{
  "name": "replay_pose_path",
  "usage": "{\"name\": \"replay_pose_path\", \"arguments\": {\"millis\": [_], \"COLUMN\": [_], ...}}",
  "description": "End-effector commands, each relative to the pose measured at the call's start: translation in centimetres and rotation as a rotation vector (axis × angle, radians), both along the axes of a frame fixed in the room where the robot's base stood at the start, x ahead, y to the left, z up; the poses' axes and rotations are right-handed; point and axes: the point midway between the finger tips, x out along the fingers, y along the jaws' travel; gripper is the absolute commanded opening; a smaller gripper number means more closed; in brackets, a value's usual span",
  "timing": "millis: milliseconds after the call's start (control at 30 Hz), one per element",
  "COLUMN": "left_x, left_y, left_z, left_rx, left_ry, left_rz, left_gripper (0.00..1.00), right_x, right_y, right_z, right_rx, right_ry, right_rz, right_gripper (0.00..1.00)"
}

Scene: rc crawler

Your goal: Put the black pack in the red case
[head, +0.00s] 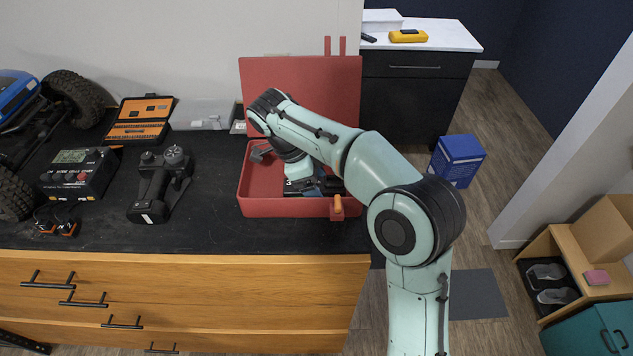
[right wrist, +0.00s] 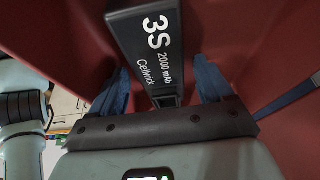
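The black pack (right wrist: 150,45), marked 3S 2000 mAh, lies inside the open red case (head: 285,208). In the head view the black pack (head: 299,186) shows only partly beneath my right arm. My right gripper (right wrist: 161,68) reaches down into the case, its two blue fingers on either side of the pack. A gap shows between the pack and the right-hand finger, so the gripper looks open. Contact with the left-hand finger is unclear. In the head view my arm largely hides the right gripper (head: 307,184). My left gripper is not in view.
The red case's lid (head: 310,80) stands upright behind. A handset (head: 160,185), a charger (head: 80,172), an orange tool kit (head: 140,120) and a blue crawler (head: 18,100) are left on the dark worktop (head: 205,230). An orange latch (head: 338,204) is on the case's front.

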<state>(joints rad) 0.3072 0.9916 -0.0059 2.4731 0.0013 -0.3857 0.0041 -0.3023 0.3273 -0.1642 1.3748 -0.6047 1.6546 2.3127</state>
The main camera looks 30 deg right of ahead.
Motion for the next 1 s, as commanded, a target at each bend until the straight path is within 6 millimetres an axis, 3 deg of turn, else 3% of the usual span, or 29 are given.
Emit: {"name": "replay_pose_path", "arguments": {"millis": [267, 633, 1000], "left_x": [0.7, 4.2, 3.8], "left_y": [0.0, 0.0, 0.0], "left_z": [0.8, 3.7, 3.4], "left_rx": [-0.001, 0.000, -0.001], "left_ry": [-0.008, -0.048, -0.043], "left_rz": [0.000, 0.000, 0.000], "left_gripper": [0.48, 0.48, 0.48], "right_x": [0.4, 2.2, 2.4], "right_y": [0.5, 3.1, 3.9], "right_z": [1.9, 9.4, 11.4], "right_rx": [0.000, 0.001, 0.000], "right_ry": [-0.005, -0.008, 0.000], "right_rz": [0.001, 0.002, 0.001], "right_gripper": [0.80, 0.80, 0.80]}}
